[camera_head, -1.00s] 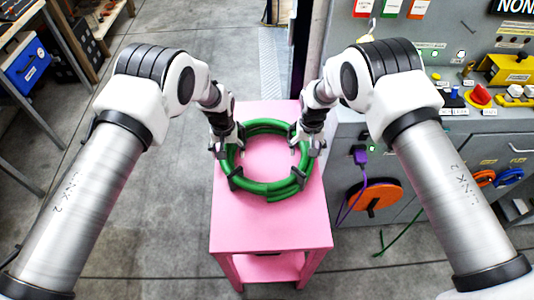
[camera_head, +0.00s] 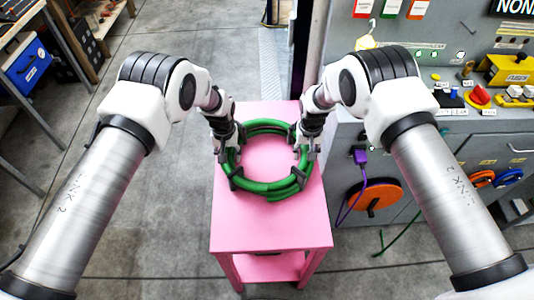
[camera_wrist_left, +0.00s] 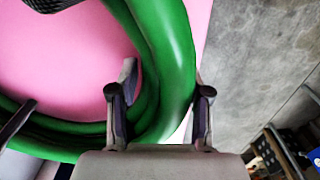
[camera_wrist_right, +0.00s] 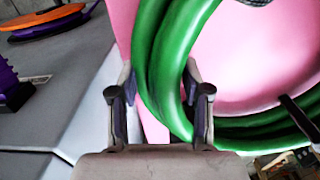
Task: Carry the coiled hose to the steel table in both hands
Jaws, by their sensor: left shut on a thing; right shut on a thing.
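The green coiled hose (camera_head: 262,187) lies as a ring on the pink table (camera_head: 270,233), with dark ties around it. My left gripper (camera_head: 229,153) is shut on the left side of the coil, and my right gripper (camera_head: 305,153) is shut on the right side. In the left wrist view the hose (camera_wrist_left: 168,45) runs between the fingers (camera_wrist_left: 158,100). In the right wrist view the hose (camera_wrist_right: 160,50) passes between the fingers (camera_wrist_right: 160,100). I cannot tell any gap between coil and tabletop. I cannot identify the steel table for certain.
A grey cabinet (camera_head: 365,138) with drawers and switches stands close on the right, with an orange reel (camera_head: 374,198) and a purple plug (camera_head: 361,157). A blue box (camera_head: 28,62) and shelving are at the far left. The concrete floor left of the pink table is clear.

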